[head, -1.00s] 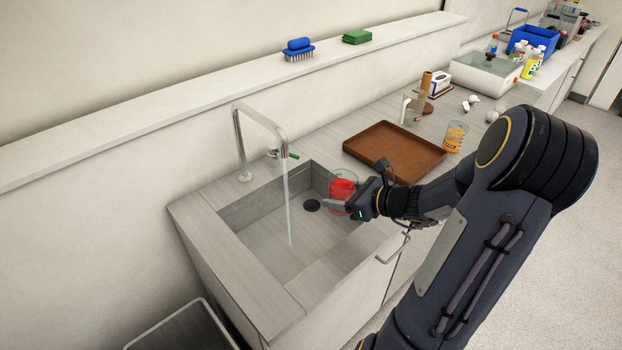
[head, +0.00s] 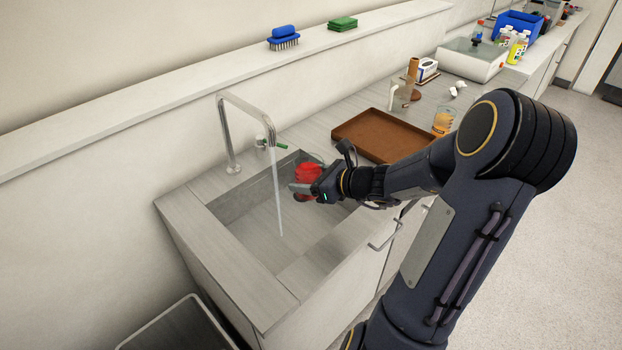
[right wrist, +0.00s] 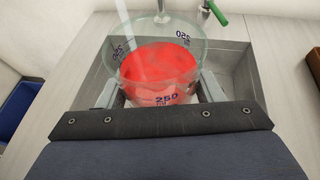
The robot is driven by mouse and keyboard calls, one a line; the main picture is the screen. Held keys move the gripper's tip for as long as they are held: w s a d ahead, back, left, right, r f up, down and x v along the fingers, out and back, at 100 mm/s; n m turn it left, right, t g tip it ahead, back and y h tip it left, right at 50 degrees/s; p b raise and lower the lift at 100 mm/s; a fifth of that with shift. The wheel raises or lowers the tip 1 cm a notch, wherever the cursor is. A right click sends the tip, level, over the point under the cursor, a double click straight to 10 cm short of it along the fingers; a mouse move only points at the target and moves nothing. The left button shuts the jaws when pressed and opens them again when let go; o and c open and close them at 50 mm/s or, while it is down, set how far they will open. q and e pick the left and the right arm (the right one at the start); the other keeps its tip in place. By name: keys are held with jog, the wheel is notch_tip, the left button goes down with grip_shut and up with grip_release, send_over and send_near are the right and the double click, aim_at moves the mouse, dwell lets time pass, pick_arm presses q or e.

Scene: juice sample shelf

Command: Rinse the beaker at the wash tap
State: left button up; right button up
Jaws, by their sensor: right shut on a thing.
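The beaker (head: 308,172) is clear glass with red contents. My right gripper (head: 300,190) is shut on it and holds it over the right part of the sink basin (head: 262,228). In the right wrist view the beaker (right wrist: 160,65) sits between the two fingers, its 250 mark facing the camera and its open rim tilted away. The wash tap (head: 230,130) stands behind the sink, with a stream of water (head: 277,200) falling into the basin. In the head view the stream is left of the beaker, apart from it. My left gripper is not in view.
A brown tray (head: 352,127) lies on the counter right of the sink, with a beaker of orange liquid (head: 443,122) beside it. A blue brush (head: 284,36) and a green sponge (head: 342,24) lie on the ledge. A green tap handle (head: 275,146) is near the spout.

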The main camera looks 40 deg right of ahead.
jog(key=w+a+b, duration=0.3)
jog(key=w+a, duration=0.2)
jog(key=w, duration=0.1)
jog(key=shift+a+b, duration=0.25)
jog(key=shift+b, duration=0.1)
jog(key=shift+d, duration=0.1)
dwell(1.3)
jog(key=s+d+p, duration=0.1)
jog(key=s+d, duration=0.2)
jog(key=s, duration=0.1)
jog(key=s+d+p, duration=0.2)
jog(key=s+d, duration=0.1)
jog(key=d, duration=0.1)
jog(key=shift+s+r, duration=0.1)
jog(key=shift+s, duration=0.25)
jog(key=shift+s+d, duration=0.15)
jog(key=shift+s, duration=0.2)
